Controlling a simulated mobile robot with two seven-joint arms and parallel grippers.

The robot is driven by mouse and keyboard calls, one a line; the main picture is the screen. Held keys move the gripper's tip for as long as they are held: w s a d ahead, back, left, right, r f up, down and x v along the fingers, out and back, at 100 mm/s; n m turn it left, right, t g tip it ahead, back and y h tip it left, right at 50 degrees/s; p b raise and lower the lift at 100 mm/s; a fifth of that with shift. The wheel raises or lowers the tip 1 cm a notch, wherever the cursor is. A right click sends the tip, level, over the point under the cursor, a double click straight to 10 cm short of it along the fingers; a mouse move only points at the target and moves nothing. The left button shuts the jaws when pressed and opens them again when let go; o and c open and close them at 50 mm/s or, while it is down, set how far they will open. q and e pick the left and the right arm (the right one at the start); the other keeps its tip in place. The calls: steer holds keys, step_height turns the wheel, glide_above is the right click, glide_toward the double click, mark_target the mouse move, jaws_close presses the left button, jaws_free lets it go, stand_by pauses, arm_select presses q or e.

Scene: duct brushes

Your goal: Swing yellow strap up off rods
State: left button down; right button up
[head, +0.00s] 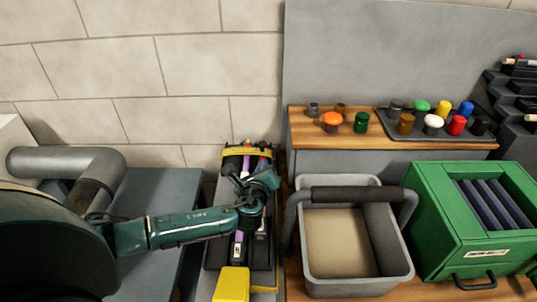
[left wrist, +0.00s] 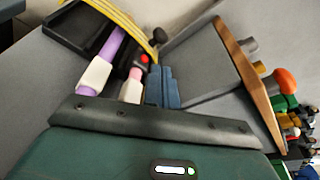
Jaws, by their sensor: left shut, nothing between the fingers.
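The yellow strap (head: 247,151) spans the far end of a dark tray that holds purple and pink rods. In the left wrist view, the strap (left wrist: 128,17) arches across the tray near the top. A purple rod (left wrist: 106,55) with a white collar and a pink rod (left wrist: 134,74) lie below it. My left gripper (head: 262,182) is over the tray, just on the near side of the strap. It is shut and empty, and its bluish fingertips (left wrist: 162,86) show beside the pink rod. Whether they touch the strap cannot be told. The arm hides part of the rods.
A yellow block (head: 231,284) is at the tray's near end. A grey bin (head: 382,250) with a dark handle stands right of the tray, then a green box (head: 435,225). Behind them, a wooden shelf (head: 345,141) carries several coloured knobs.

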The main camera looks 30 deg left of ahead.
arm_select(q)
steer(key=x, duration=0.6)
steer(key=shift+w, duration=0.1)
steer(key=shift+w+f, duration=0.1)
steer(key=shift+w, duration=0.2)
arm_select(e)
steer(key=shift+w, duration=0.3)
